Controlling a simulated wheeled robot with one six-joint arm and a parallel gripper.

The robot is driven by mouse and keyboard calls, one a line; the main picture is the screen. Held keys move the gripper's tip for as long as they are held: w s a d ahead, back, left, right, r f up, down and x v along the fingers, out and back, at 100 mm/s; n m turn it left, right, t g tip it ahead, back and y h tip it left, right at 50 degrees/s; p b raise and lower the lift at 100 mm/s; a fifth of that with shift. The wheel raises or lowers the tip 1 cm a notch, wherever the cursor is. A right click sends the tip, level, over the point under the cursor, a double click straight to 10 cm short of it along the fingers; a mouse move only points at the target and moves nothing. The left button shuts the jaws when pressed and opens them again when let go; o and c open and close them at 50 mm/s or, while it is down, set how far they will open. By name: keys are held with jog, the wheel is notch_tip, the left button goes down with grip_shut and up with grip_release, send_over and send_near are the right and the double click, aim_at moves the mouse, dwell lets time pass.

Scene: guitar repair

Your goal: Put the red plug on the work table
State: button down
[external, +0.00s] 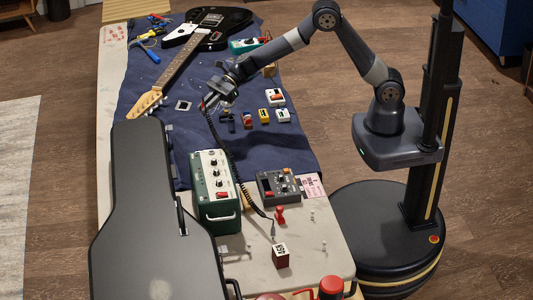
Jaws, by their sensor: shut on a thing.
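My gripper (211,99) is over the dark blue cloth, near the guitar's neck. It is shut on the upper end of a black coiled cable (228,150). A small bit of red, apparently the red plug (203,105), shows at the fingertips; most of it is hidden. The cable runs down past the green amplifier to a grey plug end (273,229) near the front of the table. The work table (240,268) has a pale top, bare at the front and partly covered by the blue cloth (140,85).
A black guitar (215,25) lies at the back. Several small pedals (276,97) sit right of my gripper. A green amplifier (212,190), a grey mixer (279,186), a red stamp (280,214) and a dark block (281,255) stand nearer. A guitar case (150,210) occupies the left front.

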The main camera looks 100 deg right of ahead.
jog(key=s+d+f+m+t+h+p, duration=0.1)
jog(key=s+d+f+m+h, duration=0.15)
jog(key=d, duration=0.65)
jog(key=s+d+f+m+t+h+p, duration=0.1)
jog(key=s+d+m+h, duration=0.15)
jog(key=d, duration=0.65)
jog(key=shift+h, duration=0.3)
jog(key=f, duration=0.5)
jog(key=shift+w+d+f+b, duration=0.2)
jog(key=shift+f+b, duration=0.1)
jog(key=shift+f, duration=2.3)
jog(key=shift+f, duration=0.2)
jog(key=c, duration=1.5)
grip_release()
jog(key=shift+o, duration=0.2)
jog(key=shift+r, duration=0.1)
jog(key=shift+r, duration=0.15)
jog(key=b+v, duration=0.1)
jog(key=v, duration=1.1)
